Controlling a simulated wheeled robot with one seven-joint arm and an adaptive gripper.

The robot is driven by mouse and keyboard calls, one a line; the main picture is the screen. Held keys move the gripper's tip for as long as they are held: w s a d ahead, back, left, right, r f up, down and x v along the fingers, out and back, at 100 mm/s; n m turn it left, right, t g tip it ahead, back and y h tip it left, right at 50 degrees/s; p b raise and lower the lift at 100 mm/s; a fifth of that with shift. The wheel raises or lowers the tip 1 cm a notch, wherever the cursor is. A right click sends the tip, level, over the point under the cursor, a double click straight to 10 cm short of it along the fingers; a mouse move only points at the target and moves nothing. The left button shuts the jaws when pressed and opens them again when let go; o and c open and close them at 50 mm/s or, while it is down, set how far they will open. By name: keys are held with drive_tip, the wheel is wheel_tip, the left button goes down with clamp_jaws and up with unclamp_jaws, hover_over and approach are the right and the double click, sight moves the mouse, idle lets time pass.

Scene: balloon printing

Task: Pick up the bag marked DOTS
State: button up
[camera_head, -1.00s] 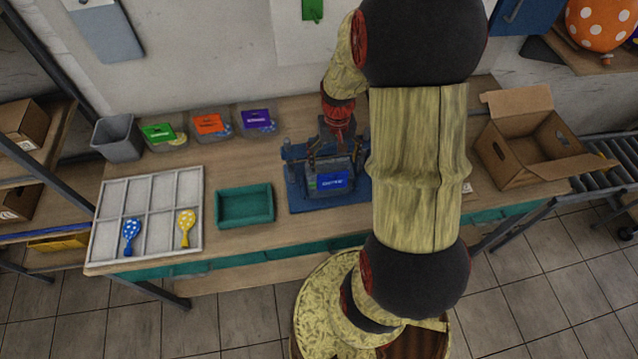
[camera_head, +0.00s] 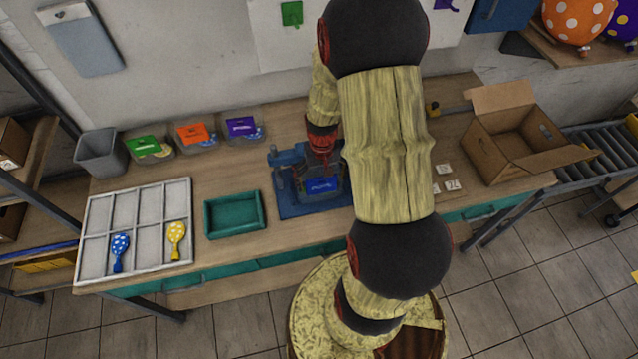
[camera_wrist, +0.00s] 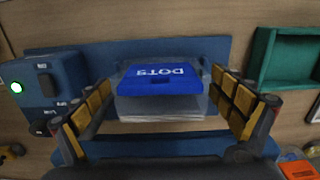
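The bag marked DOTS is a clear bag with a blue label (camera_wrist: 160,80); in the head view its blue label (camera_head: 321,186) shows on the blue machine (camera_head: 290,205). The machine's blue base (camera_wrist: 200,48) lies around the bag in the wrist view. My gripper (camera_wrist: 163,88) is open, with one yellow-padded finger on each side of the bag. A gap shows on the left; the right finger is very close to the bag, and I cannot tell if it touches. In the head view my gripper (camera_head: 320,160) is above the machine, partly hidden.
A green tray (camera_head: 208,221) stands left of the machine. Clear bins with green (camera_head: 142,145), orange (camera_head: 192,133) and purple (camera_head: 241,126) labels stand at the back. A white divided tray (camera_head: 84,235) holds two balloons. An open cardboard box (camera_head: 492,150) is at right.

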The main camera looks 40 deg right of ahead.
drive_tip(key=c, duration=1)
drive_tip(key=shift+r, duration=0.1)
